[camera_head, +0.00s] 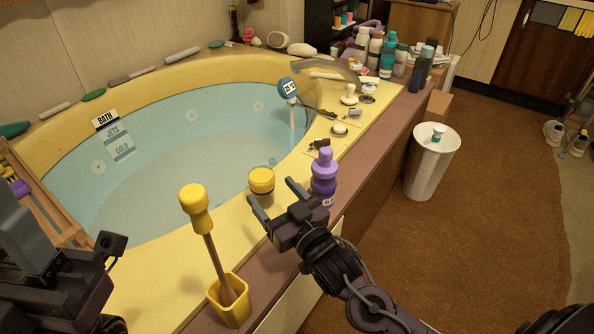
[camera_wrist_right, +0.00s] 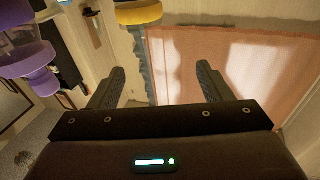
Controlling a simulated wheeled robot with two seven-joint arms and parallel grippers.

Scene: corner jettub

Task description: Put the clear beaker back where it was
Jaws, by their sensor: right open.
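A purple bottle (camera_head: 323,176) stands just right of my right gripper. A yellow-handled brush (camera_head: 197,215) stands in a yellow holder (camera_head: 230,301) nearer me. The tub (camera_head: 190,165) holds water. Several bottles (camera_head: 388,57) crowd the far rim. A white bin (camera_head: 432,165) stands on the floor.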

